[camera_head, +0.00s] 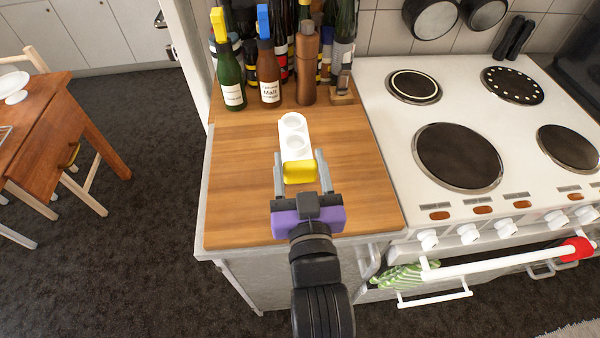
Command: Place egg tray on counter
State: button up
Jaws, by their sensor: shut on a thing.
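The white egg tray (293,139) with round cups is over the wooden counter (243,173), left of the cooker. My gripper (299,161) reaches forward over the counter, its two grey fingers on either side of the tray's near end. It is shut on the tray. A yellow block-like piece (299,172) shows between the fingers at the near end. I cannot tell whether the tray's underside touches the counter.
Several bottles, a green one (231,88) and a brown one (268,89) in front, crowd the counter's back. A wooden mill (306,70) stands beside them. The white cooker (390,112) borders the right. The counter's left and front parts are bare.

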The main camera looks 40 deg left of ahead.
aim_at(301, 181)
jog(key=shift+f, duration=1.65)
jog(key=shift+f, duration=0.1)
jog(key=shift+f, duration=0.1)
jog(key=o, duration=1.5)
jog(key=shift+c, duration=0.2)
jog(key=shift+r, duration=0.2)
jog(key=b+v, duration=0.1)
jog(key=v, duration=1.1)
